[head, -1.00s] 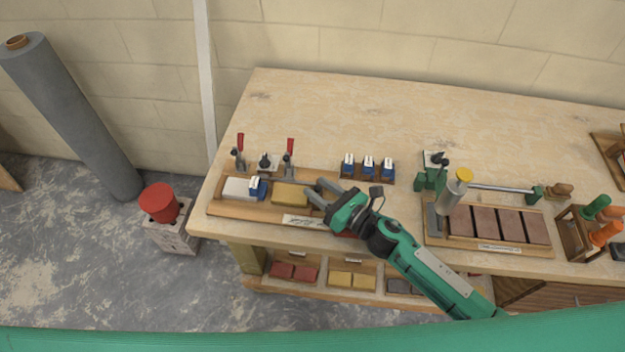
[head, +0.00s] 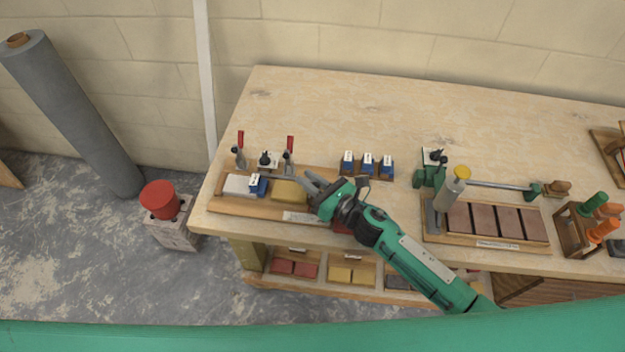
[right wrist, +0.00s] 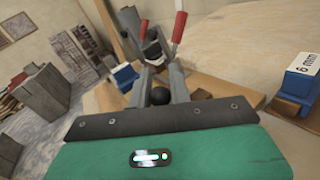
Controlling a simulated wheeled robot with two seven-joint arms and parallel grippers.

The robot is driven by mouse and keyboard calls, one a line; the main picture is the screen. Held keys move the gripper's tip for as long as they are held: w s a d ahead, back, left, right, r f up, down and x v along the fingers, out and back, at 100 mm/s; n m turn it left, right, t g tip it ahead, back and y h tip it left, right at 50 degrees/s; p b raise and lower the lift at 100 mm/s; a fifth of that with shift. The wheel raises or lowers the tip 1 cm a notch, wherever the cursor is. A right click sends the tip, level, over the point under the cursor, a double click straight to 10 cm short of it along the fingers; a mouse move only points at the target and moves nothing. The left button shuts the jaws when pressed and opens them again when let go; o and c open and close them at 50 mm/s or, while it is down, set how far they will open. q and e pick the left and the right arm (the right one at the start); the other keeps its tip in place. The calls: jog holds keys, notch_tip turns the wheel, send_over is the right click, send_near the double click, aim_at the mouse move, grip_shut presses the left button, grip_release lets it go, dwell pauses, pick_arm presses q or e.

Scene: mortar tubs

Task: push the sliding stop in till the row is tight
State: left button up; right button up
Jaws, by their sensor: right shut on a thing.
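A low wooden tray (head: 230,207) on the left of the bench holds a row: a pale grey brick (head: 238,185), a blue spacer block (head: 259,184) and a yellow brick (head: 289,191). My right gripper (head: 310,183) is at the right end of the yellow brick. In the right wrist view its fingers are shut on a black round knob (right wrist: 158,96), which looks like the sliding stop's knob. The stop's body is mostly hidden by the gripper, so I cannot tell whether it touches the yellow brick. My left gripper is not in view.
Toggle clamps with red handles (head: 290,146) stand behind the tray. Several blue numbered blocks (head: 367,163) sit in a rack behind my gripper. A board of red-brown bricks (head: 484,217) lies to the right. The rear of the bench is clear.

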aim_at(297, 187)
jog(key=a, duration=0.3)
jog(key=shift+w+a, duration=0.15)
jog(key=shift+w, duration=0.2)
jog(key=o, duration=0.8)
jog(key=shift+o, duration=0.2)
jog(key=shift+s+d+f+b, duration=0.1)
jog(key=shift+s+d+b, duration=0.2)
jog(key=shift+s+d, duration=0.1)
jog(key=b+v, duration=0.3)
jog(key=v, duration=0.8)
jog(key=shift+s+d, duration=0.1)
jog(key=shift+s+d+b, duration=0.3)
jog(key=shift+s+d, duration=0.2)
jog(key=shift+d, duration=0.1)
